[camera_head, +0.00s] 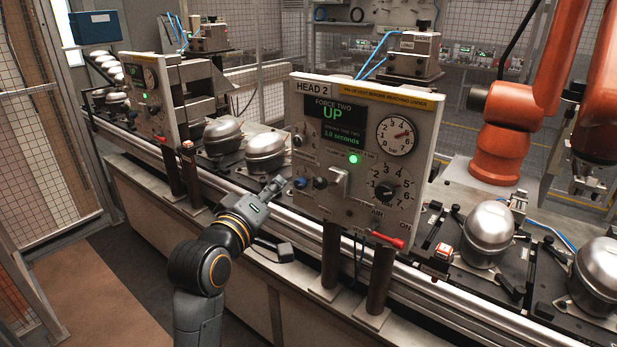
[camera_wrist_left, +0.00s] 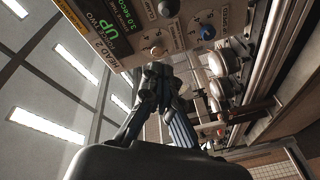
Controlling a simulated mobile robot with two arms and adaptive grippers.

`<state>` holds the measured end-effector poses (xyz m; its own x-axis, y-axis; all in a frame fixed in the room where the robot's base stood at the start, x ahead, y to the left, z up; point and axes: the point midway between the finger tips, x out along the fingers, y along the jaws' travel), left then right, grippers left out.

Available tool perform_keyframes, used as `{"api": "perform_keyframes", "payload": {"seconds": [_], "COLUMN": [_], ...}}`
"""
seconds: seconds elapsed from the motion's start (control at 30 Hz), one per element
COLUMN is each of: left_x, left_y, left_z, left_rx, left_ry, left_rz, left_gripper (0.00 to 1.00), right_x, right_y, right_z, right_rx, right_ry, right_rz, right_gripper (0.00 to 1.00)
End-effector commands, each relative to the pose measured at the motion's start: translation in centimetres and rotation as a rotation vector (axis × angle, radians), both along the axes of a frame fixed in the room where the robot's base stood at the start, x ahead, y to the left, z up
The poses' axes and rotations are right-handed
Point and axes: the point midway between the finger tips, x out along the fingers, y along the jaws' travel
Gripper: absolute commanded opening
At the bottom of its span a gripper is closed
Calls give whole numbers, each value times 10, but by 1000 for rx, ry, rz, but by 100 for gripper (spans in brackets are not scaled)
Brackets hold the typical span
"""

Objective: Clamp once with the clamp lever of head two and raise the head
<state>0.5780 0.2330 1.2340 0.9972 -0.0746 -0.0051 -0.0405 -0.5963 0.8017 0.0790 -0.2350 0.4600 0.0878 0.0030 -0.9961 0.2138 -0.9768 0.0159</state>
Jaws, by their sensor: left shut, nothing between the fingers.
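The head two panel (camera_head: 345,190) stands upright at the middle, its screen (camera_head: 336,122) reading "FORCE TWO UP" and "3.0 seconds". A green lamp (camera_head: 353,159) on it is lit. The panel bears a blue knob (camera_head: 300,183), a dark knob (camera_head: 320,183), a pale lever plate (camera_head: 339,181) and a red-handled lever (camera_head: 388,240). Which one is the clamp lever is too small to read. My left gripper (camera_head: 279,184) is shut and empty, left of the blue knob. In the left wrist view its fingers (camera_wrist_left: 158,82) point toward the panel (camera_wrist_left: 130,22), below a pale knob (camera_wrist_left: 156,50). My right gripper is out of view.
Metal domed compressors (camera_head: 489,232) sit on a pallet line right of the panel; others (camera_head: 265,150) sit to its left. A second panel (camera_head: 150,95) stands further left. An orange robot arm (camera_head: 497,145) rises at the right. Floor (camera_head: 110,290) in front is open.

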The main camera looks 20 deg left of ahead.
Motion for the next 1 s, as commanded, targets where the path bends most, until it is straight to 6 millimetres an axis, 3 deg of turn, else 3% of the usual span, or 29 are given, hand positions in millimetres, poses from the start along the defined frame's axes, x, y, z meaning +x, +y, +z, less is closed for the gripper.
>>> {"api": "perform_keyframes", "payload": {"seconds": [0.37, 0.53, 1.0], "left_x": [-3, 6, 94], "left_y": [1, 0, -7], "left_z": [7, 8, 10], "left_rx": [-7, -7, -5], "left_ry": [-12, -10, -10], "left_rz": [1, 0, 0], "left_gripper": [0, 0, 0], "right_x": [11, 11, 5], "right_y": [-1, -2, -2], "right_z": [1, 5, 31], "right_rx": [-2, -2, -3], "right_ry": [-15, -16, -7], "right_rz": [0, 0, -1], "right_gripper": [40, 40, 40]}}
